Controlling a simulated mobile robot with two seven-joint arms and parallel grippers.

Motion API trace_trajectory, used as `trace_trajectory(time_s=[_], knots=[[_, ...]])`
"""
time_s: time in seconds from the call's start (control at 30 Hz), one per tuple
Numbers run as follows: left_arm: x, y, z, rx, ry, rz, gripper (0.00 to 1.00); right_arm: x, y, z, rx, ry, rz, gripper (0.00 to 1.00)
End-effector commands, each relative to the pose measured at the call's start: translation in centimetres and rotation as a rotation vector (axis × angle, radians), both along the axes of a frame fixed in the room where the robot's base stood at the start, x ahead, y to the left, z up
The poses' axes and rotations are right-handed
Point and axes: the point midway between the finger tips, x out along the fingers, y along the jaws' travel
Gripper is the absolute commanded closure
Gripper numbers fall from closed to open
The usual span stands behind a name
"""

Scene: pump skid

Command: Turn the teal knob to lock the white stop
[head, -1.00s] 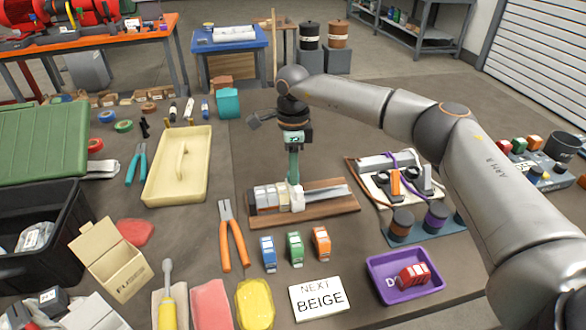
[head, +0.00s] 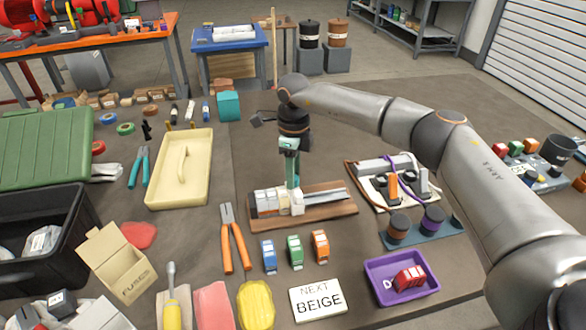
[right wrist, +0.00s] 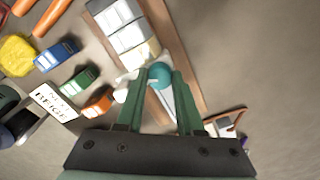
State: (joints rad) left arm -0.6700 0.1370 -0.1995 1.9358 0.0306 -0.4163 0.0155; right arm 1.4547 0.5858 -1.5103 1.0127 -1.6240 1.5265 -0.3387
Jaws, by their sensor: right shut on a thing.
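The teal knob (right wrist: 159,75) sits on the white stop (right wrist: 128,82) in the right wrist view. My right gripper (right wrist: 160,78) points down at it, its green fingers shut on either side of the knob. In the head view my right gripper (head: 292,182) covers the knob. There the white stop (head: 297,205) stands on the metal rail (head: 328,196), at the right end of a row of pale terminal blocks (head: 266,203). The rail lies on a brown wooden board (head: 318,214). My left gripper is out of view.
Blue, green and orange blocks (head: 294,250) stand in front of the board. A card reading "NEXT BEIGE" (head: 317,298) and a purple tray (head: 402,278) with a red block lie nearer. Orange-handled pliers (head: 234,240) lie left. Wired devices (head: 392,182) are to the right.

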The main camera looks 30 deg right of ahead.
Motion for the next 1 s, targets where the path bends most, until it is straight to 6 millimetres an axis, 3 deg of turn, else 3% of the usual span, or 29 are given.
trace_trajectory(time_s=[0.23, 1.0], knots=[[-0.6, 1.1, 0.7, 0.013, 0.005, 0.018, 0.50, 0.0, 0.0, 0.4, 0.003, -0.002, -0.236, 1.00], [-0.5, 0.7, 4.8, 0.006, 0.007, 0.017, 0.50, 0.0, 0.0, 0.4, 0.003, -0.003, -0.943, 1.00]])
